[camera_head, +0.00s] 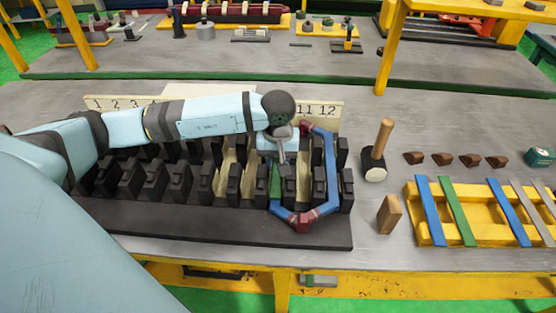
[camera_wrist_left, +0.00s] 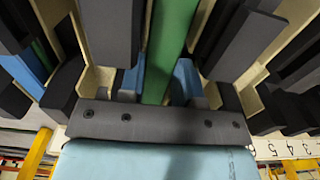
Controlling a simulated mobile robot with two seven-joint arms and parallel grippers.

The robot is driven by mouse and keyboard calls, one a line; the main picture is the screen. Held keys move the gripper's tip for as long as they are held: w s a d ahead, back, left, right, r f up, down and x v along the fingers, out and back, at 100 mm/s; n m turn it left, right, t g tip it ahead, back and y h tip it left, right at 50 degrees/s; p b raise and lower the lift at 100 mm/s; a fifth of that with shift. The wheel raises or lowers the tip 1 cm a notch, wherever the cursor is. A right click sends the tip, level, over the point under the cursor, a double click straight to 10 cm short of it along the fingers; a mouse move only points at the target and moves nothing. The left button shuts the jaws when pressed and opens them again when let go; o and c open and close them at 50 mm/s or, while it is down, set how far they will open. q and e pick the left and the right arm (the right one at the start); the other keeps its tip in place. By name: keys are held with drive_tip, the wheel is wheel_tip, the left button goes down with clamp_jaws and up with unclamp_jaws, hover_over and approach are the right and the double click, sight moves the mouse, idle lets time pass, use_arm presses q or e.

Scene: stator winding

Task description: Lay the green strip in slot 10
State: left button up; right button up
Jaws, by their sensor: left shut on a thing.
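The dark stator block (camera_head: 210,220) has a row of slots and a numbered board (camera_head: 318,110) behind it. A blue coil with red corners (camera_head: 328,170) sits in slots near its right end. My left gripper (camera_head: 282,155) is shut on a green strip (camera_head: 275,180) above the coil's left leg. The arm covers the middle slot numbers. My right gripper is out of view.
A yellow rack (camera_head: 480,232) on the right holds blue, green and grey strips. Another green edge (camera_wrist_left: 41,54) shows at the left of the wrist view.

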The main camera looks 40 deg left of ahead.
use_arm(q)
drive_tip(key=shift+f, duration=0.2)
idle(0.4)
drive_tip(key=o, duration=1.1)
drive_tip(key=shift+r, duration=0.35)
drive_tip(key=shift+r, duration=0.35)
drive_tip(key=shift+r, duration=0.1)
wheel_tip(320, 180, up, 8)
drive_tip(key=p, duration=0.2)
drive_tip(key=shift+f+p, duration=0.25)
drive_tip(key=shift+p, duration=0.15)
